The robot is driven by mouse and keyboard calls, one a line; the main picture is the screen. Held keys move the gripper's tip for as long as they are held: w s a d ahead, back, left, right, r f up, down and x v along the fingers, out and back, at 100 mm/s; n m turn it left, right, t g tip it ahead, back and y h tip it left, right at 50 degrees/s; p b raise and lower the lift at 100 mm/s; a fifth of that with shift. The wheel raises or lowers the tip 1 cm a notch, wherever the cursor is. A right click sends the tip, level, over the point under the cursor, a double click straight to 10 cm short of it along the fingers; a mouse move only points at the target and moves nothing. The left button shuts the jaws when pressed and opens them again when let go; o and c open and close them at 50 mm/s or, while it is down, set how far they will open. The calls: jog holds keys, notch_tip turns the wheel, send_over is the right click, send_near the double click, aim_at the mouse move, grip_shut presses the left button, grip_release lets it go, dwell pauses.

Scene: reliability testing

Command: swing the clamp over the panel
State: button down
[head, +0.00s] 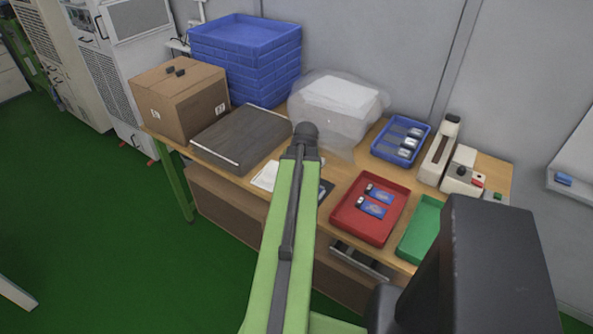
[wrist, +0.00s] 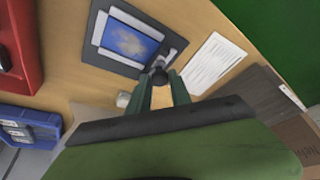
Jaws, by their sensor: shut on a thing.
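The panel (wrist: 128,43) is a blue rectangle in a light frame on a dark grey base plate, at the upper middle of the wrist view. The clamp (wrist: 172,57) is a small dark piece at the base plate's right edge, beside the panel rather than over it. My gripper (wrist: 160,84) is shut on the clamp's dark rounded end, just below the plate's lower right corner. In the head view my arm covers the gripper and most of the fixture; only a dark corner of the base plate (head: 326,188) shows.
A white sheet (wrist: 214,62) lies right of the fixture. A red tray (head: 350,221) with small blue items stands to the right in the head view, with a green tray (head: 418,230) beyond it. A dark flat case (head: 240,138) and a cardboard box (head: 180,98) stand left.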

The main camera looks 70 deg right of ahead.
jog(key=shift+s, duration=0.1)
dwell(0.4)
jog(key=c, duration=1.2)
grip_release()
jog(key=shift+o, duration=0.2)
